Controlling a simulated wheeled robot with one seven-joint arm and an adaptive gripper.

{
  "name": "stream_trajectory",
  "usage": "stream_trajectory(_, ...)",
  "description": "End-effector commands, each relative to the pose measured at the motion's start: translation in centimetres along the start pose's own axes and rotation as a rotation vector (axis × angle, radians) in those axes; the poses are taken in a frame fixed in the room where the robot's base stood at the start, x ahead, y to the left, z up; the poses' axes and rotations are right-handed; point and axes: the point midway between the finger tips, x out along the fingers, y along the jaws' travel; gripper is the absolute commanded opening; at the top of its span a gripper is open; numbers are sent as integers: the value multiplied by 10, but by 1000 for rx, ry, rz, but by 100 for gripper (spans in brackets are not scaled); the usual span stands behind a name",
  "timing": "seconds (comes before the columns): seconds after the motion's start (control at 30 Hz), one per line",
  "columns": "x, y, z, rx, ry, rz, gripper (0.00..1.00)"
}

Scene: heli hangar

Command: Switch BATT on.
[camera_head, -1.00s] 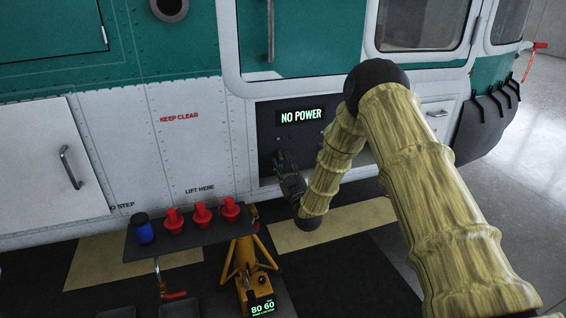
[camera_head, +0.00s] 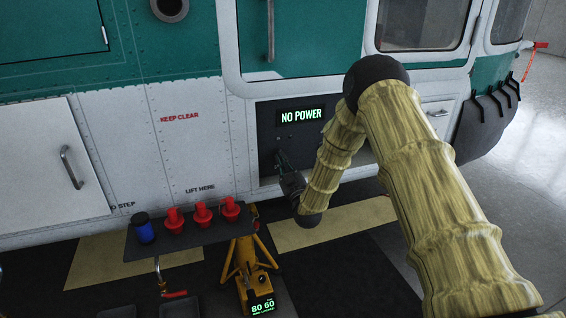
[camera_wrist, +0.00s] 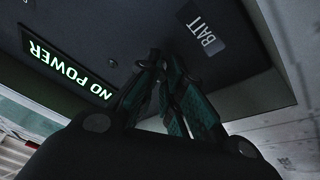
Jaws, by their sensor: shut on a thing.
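The dark panel (camera_head: 266,140) on the helicopter's side carries a lit display reading NO POWER (camera_head: 301,115). In the wrist view the display (camera_wrist: 65,70) is at the left and the BATT label (camera_wrist: 203,36) is at the upper right, beside my fingertips. My gripper (camera_head: 280,156) is at the panel, below the display. In the wrist view its two fingers (camera_wrist: 158,62) come together at the panel face, shut on the BATT switch. The fingers and shadow hide the switch itself, so its position cannot be told.
A dark shelf (camera_head: 190,238) at lower left holds red plugs (camera_head: 203,212) and a blue can (camera_head: 144,228). A yellow stand (camera_head: 243,262) with a green readout is beside it. A white door with a handle (camera_head: 71,167) is at the left. Open floor lies at the right.

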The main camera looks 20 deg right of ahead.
Motion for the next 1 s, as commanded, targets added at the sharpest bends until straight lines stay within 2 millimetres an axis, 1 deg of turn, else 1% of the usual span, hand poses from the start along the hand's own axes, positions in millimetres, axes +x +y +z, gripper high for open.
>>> stream_trajectory(0.27, 2, 7, -12, 4, -139, -72, 0)
stream_trajectory(0.5, 4, 11, -22, 12, -326, -169, 0)
stream_trajectory(0.8, 8, 15, -29, 21, -540, -279, 0)
stream_trajectory(1.0, 11, 17, -31, 26, -647, -334, 0)
